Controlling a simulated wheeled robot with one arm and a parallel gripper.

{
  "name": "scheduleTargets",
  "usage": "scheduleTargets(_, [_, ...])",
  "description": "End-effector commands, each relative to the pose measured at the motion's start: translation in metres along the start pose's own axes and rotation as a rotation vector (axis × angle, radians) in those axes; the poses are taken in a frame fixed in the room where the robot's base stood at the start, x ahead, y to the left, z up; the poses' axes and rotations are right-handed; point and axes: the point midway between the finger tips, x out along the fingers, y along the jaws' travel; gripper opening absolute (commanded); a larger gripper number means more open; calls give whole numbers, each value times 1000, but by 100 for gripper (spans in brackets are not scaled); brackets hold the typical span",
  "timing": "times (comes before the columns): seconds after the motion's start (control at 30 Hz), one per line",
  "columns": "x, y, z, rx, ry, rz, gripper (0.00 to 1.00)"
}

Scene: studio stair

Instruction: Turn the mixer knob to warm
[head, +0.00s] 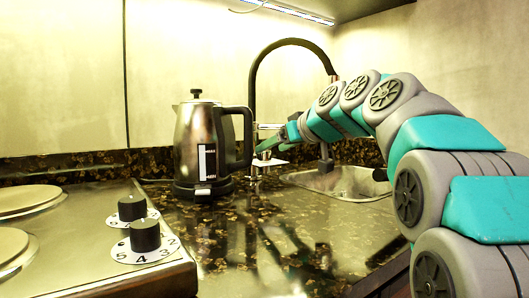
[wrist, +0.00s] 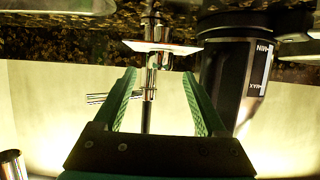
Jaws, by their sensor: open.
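The mixer is a chrome fitting with a white plate (head: 268,162) at the sink's left edge, just right of the kettle. The plate also shows in the upside-down wrist view (wrist: 176,47), with a short chrome cylinder (wrist: 160,61) beside it that looks like the knob. A black gooseneck spout (head: 290,41) rises behind. My gripper (head: 277,141) is at the mixer, and in the wrist view my gripper (wrist: 160,72) is open, with a finger on each side of the chrome cylinder. I cannot tell whether either finger touches it. The knob's pointer and any markings are not readable.
A steel kettle (head: 200,145) with a black handle stands close left of the mixer; it also shows in the wrist view (wrist: 226,78). A hob (head: 100,262) with two black numbered knobs is at the left. A steel sink (head: 345,182) lies to the right. The front counter is clear.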

Motion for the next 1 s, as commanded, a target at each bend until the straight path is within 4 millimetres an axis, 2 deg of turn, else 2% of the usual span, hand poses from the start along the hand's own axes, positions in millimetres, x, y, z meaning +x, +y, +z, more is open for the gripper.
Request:
scheduleTargets(0.2, [36, 0, 2, 1, -6, -2, 74])
scheduleTargets(0.3, [46, 1, 1, 1, -5, -1, 74])
scheduleTargets(0.6, [51, 0, 0, 1, -1, -1, 74])
scheduleTargets(1.0, [51, 0, 1, 1, -2, -1, 30])
